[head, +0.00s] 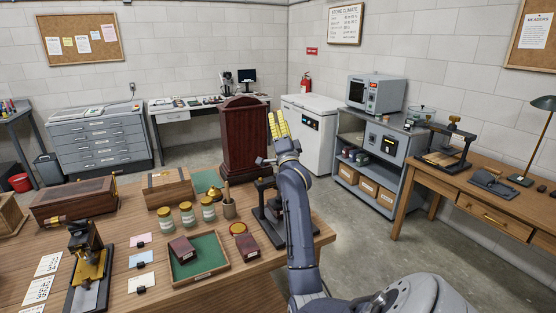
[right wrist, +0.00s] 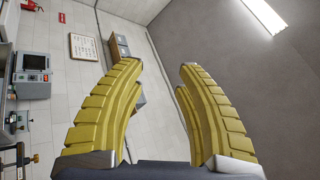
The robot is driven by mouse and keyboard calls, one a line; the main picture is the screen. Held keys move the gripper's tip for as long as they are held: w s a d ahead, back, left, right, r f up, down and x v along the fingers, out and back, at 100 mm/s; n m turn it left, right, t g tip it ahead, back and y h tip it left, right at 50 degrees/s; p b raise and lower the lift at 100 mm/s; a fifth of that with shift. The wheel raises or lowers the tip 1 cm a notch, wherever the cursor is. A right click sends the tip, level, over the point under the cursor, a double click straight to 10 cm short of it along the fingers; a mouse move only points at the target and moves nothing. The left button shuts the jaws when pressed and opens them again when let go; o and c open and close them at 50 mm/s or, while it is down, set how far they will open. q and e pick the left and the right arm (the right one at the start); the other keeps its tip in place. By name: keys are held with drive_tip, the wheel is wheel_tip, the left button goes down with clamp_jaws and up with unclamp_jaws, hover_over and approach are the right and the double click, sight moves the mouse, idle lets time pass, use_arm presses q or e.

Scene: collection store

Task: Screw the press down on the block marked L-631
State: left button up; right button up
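A small dark press (head: 268,212) stands on the right end of the wooden table, partly hidden behind my right arm. Another press (head: 445,148) with a dark frame stands on the wooden bench at the right. One dark red block (head: 182,249) lies at the green-lined tray, and another (head: 246,247) lies just right of the tray. I cannot read L-631 on anything. My right gripper (head: 278,124) is raised above and beyond the table, fingers pointing up. In the right wrist view its yellow fingers (right wrist: 160,85) are apart with nothing between them. My left gripper is not in view.
The table also holds a brass-and-black device (head: 88,262), several jars (head: 187,213), a green-lined tray (head: 205,262), wooden boxes (head: 168,187) and cards. A tall dark red cabinet (head: 244,140) stands behind it. Open floor (head: 390,255) separates table and bench.

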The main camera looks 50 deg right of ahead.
drive_tip(key=s+a+f+n+g+y, duration=0.2)
drive_tip(key=s+a+f+n+g, duration=0.15)
drive_tip(key=f+n, duration=0.35)
drive_tip(key=s+a+f+n+g+y, duration=0.1)
drive_tip(key=s+a+f+n+g, duration=0.3)
drive_tip(key=f, duration=0.6)
drive_tip(key=shift+n+t, duration=0.6)
drive_tip(key=shift+t, duration=0.15)
drive_tip(key=x, duration=1.1)
drive_tip(key=s+d+x, duration=0.1)
drive_tip(key=x, duration=0.4)
drive_tip(key=shift+w+d+r, duration=0.15)
drive_tip(key=shift+w+d, duration=0.1)
drive_tip(key=shift+w, duration=0.1)
clamp_jaws()
